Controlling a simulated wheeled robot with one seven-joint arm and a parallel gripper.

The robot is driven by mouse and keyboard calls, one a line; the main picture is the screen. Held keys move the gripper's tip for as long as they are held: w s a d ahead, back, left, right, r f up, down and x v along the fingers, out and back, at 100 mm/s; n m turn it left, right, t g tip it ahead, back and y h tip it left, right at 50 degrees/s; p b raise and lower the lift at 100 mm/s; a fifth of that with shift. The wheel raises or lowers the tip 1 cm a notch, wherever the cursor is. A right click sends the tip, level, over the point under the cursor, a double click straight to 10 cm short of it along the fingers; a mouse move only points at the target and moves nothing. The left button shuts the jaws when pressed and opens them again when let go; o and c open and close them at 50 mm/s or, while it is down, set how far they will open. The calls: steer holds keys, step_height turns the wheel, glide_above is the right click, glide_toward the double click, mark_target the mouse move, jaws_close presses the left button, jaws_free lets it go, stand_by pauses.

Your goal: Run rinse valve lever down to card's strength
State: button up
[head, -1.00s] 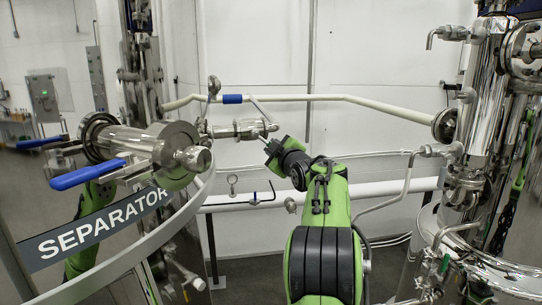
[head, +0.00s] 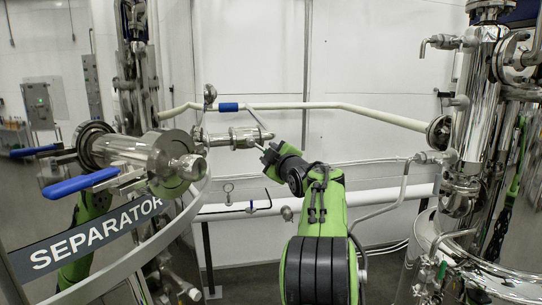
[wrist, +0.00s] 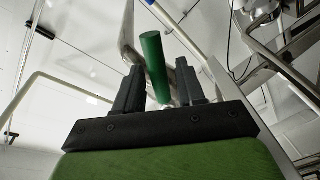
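My gripper (head: 266,157) is at the end of my green arm in the middle of the head view, just below and right of a steel valve (head: 232,138) on a short pipe. In the wrist view a green cylindrical grip (wrist: 155,66) stands tilted between my two black fingers (wrist: 158,88). The fingers look apart, with a small gap showing beside the grip. I cannot tell whether either finger touches it. This grip appears to be the lever's handle; its joint to the valve is hidden. No card can be made out.
A cream pipe (head: 340,105) runs behind, with a blue sleeve (head: 229,107) near it. Blue-handled valves (head: 80,184) and a SEPARATOR sign (head: 95,238) stand at left. A steel tank column (head: 475,125) stands at right. The wall between is mostly clear.

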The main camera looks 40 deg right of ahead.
steer(key=shift+s, duration=0.1)
steer(key=b+v, duration=0.3)
steer(key=v, duration=1.2)
steer(key=shift+s+a, duration=0.15)
steer(key=shift+s, duration=0.1)
steer(key=shift+f, duration=0.1)
